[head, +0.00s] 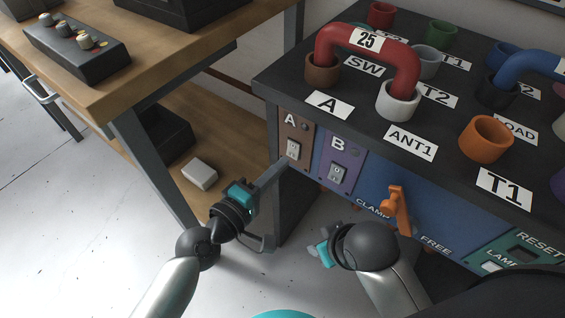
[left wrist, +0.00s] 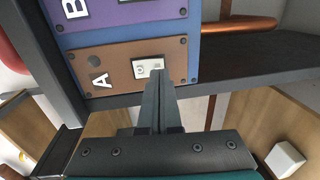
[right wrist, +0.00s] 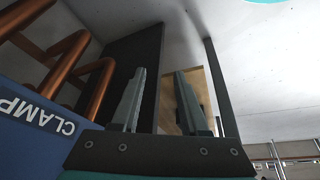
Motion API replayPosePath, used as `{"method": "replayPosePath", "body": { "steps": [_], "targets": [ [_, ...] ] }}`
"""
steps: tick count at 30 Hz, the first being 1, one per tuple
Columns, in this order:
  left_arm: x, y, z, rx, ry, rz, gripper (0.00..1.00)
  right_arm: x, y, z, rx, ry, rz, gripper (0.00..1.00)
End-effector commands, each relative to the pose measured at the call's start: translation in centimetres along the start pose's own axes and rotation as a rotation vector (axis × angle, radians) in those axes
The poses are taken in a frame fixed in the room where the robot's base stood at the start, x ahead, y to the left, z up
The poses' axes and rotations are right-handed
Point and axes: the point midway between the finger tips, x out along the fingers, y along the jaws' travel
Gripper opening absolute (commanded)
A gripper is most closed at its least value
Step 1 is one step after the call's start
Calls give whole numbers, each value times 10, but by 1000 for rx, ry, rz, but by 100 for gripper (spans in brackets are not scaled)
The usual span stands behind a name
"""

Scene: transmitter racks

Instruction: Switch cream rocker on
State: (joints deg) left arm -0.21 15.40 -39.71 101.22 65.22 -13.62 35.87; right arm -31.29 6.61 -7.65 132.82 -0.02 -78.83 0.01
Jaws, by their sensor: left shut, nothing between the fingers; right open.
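A small cream rocker (head: 293,150) sits in the brown panel marked A (head: 287,128) on the rack front. It also shows in the left wrist view (left wrist: 150,67), right at the fingertips. My left gripper (head: 284,164) is shut and empty, its tips at the lower edge of the rocker; whether they touch it I cannot tell. In the left wrist view the closed fingers (left wrist: 158,78) cover part of the rocker's lower side. My right gripper (head: 321,252) is open and empty, below the rack front; its spread fingers show in the right wrist view (right wrist: 160,95).
A second rocker (head: 337,174) sits in the purple panel B. An orange clamp lever (head: 398,208) sticks out of the blue panel. On the rack top, a red U-link (head: 367,42) joins two sockets. A wooden bench (head: 110,75) stands at left, with a white box (head: 199,174) low down.

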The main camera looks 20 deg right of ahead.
Motion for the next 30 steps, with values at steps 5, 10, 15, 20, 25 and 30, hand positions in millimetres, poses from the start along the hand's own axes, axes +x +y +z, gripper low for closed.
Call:
{"method": "replayPosePath", "body": {
  "steps": [5,10,15,20,25,30],
  "targets": [
    [13,0,0,-1,0,0,0,-8,0,-3,1,12,0,44],
    [15,0,0,0,0,-1,0,-9,0,-3,1,13,0,44],
    [15,0,0,0,0,-1,0,-9,0,-3,1,12,0,44],
    [19,-1,0,0,-1,0,0,-8,0,-2,2,10,1,44],
    [20,-1,0,0,0,0,0,-13,0,-4,2,16,1,44],
    [20,-1,1,0,0,1,0,-13,1,-4,1,17,2,44]
  ]
}}
